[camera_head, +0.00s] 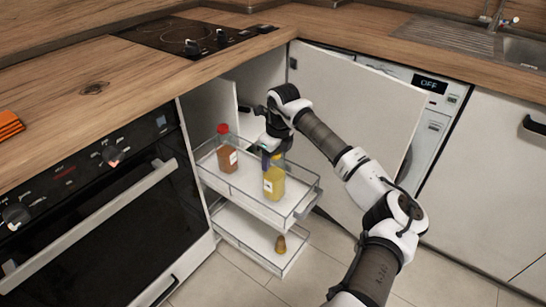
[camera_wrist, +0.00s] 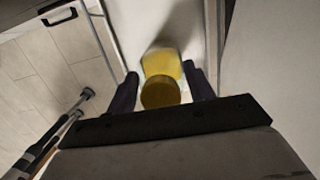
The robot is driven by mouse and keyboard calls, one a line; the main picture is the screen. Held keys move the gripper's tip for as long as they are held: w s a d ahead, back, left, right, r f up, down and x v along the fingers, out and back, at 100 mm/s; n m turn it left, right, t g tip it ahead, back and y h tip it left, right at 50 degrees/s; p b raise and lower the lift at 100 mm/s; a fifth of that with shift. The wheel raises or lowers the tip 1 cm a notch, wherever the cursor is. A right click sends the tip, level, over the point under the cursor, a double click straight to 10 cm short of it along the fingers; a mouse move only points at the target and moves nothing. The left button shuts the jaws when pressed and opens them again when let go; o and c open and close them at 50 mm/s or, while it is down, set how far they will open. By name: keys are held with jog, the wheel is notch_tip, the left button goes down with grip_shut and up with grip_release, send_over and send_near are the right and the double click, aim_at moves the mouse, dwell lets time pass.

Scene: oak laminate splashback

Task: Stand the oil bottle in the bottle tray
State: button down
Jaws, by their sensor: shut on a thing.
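The oil bottle (camera_head: 274,182) is yellow with a pale label. My gripper (camera_head: 271,158) comes from above and is shut on the bottle's top. In the wrist view the bottle's round, dark yellow cap (camera_wrist: 160,92) sits between the two dark fingers of my gripper (camera_wrist: 163,88), with the yellow body beyond it.
A red-capped bottle (camera_head: 227,158) with brownish contents stands further back in the upper tray. A small brown bottle (camera_head: 280,244) is in the lower tray (camera_head: 240,232). An open white cabinet door (camera_head: 365,115) stands beside my arm. The oven (camera_head: 90,190) is at left.

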jog(key=c, duration=0.6)
grip_release()
jog(key=shift+o, duration=0.2)
jog(key=shift+r, duration=0.1)
jog(key=r, duration=0.4)
jog(key=d+r, duration=0.1)
jog(key=r, duration=0.3)
jog(key=s+r, duration=0.1)
jog(key=r, duration=0.2)
jog(key=shift+d+r, duration=0.25)
jog(key=shift+r, duration=0.15)
